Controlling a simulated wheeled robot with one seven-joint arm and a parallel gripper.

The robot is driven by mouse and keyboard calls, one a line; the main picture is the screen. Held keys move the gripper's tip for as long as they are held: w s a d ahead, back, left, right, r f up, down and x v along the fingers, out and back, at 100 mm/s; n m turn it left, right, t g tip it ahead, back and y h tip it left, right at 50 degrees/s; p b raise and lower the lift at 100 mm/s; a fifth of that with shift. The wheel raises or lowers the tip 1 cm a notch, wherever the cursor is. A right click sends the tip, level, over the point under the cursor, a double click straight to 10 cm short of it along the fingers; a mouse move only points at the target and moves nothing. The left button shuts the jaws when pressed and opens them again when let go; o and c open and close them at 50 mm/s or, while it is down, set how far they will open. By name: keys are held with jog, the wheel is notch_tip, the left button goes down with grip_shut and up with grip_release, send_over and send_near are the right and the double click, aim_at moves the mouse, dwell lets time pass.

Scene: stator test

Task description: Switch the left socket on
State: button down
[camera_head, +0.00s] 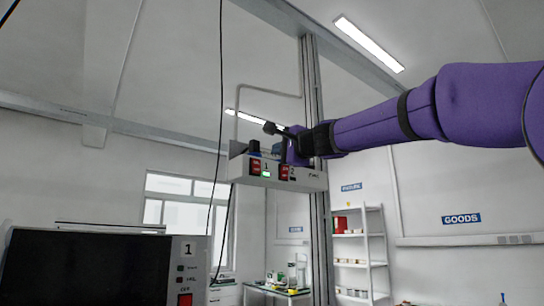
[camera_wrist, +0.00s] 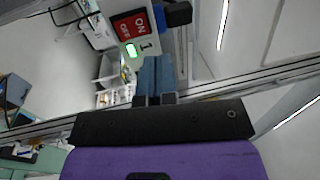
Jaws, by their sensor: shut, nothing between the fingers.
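A pale socket box (camera_head: 310,179) hangs on a vertical post. Its left socket, marked 1, has a red switch (camera_head: 255,167) and a lit green lamp (camera_head: 266,174). In the wrist view the red switch (camera_wrist: 130,24) bears white lettering, with the green lamp (camera_wrist: 131,50) and the number 1 beside it. A second red switch (camera_head: 283,172) sits by the number 2. My gripper (camera_head: 278,151) is just above the box; its blue-grey fingers (camera_wrist: 155,72) are shut and empty, close to the number 1. I cannot tell whether they touch the panel.
A blue-and-black piece (camera_wrist: 177,14) sits beside the switch in the wrist view. Dark cables (camera_head: 220,110) hang left of the box. A dark-fronted unit marked 1 (camera_head: 198,249) stands lower left. Shelves (camera_head: 358,238) stand well behind on the right.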

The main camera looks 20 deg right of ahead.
jog(key=s, duration=0.1)
jog(key=s+d, duration=0.1)
jog(key=s, duration=0.1)
jog(key=s+r, duration=0.1)
jog(key=s, duration=0.1)
jog(key=shift+s+d, duration=0.2)
jog(key=shift+d, duration=0.15)
jog(key=shift+f, duration=0.1)
jog(key=s+d+f+n+g+h, duration=0.1)
jog(key=s+f+n+g, duration=0.3)
jog(key=s+f, duration=0.5)
jog(key=s+d+f+n+g+h, duration=0.1)
jog(key=s+f+n+g+h, duration=0.2)
jog(key=s+f, duration=0.6)
jog(key=s+d+f+n+g+h, duration=0.1)
jog(key=s+f+n+g, duration=0.5)
jog(key=f, duration=2.3)
jog(key=s+n+h, duration=0.1)
jog(key=s, duration=0.3)
jog(key=shift+d+g, duration=0.2)
jog(key=shift+g, duration=0.1)
jog(key=c, duration=1.8)
grip_release()
jog(key=shift+w, duration=0.1)
jog(key=shift+c, duration=0.2)
